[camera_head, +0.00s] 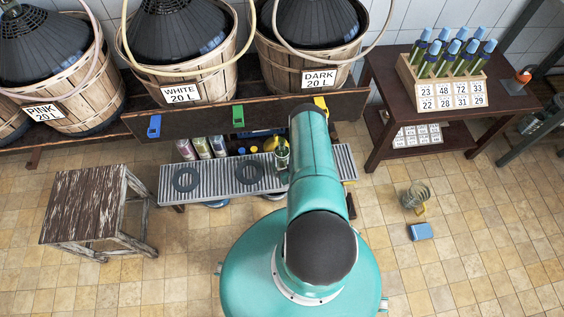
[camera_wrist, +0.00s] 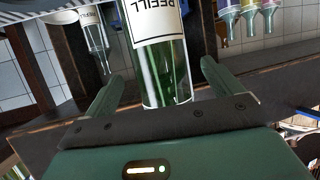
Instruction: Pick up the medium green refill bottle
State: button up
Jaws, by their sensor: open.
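A green glass bottle with a white REFILL label (camera_wrist: 165,80) stands between the fingers of my gripper (camera_wrist: 160,84) in the wrist view. The fingers are open, one on each side of it, and I see gaps between them and the glass. The wrist view shows the scene inverted, and the bottle's far end is cut off by the frame. In the camera_head view a greenish bottle (camera_head: 282,154) shows at the right part of the slatted grey rack (camera_head: 220,181), just left of my arm. My gripper is hidden behind my arm there.
Another clear bottle with a REFILL label (camera_wrist: 96,45) is nearby. Two black rings (camera_head: 187,179) lie on the rack. A wooden stool (camera_head: 85,205) stands left. A glass jar (camera_head: 412,197) and blue block (camera_head: 420,231) lie on the floor.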

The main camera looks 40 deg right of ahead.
jog(key=x, duration=0.4)
jog(key=shift+w+f, duration=0.3)
jog(key=shift+f, duration=0.05)
jog(key=shift+d, duration=0.1)
jog(key=c, duration=1.4)
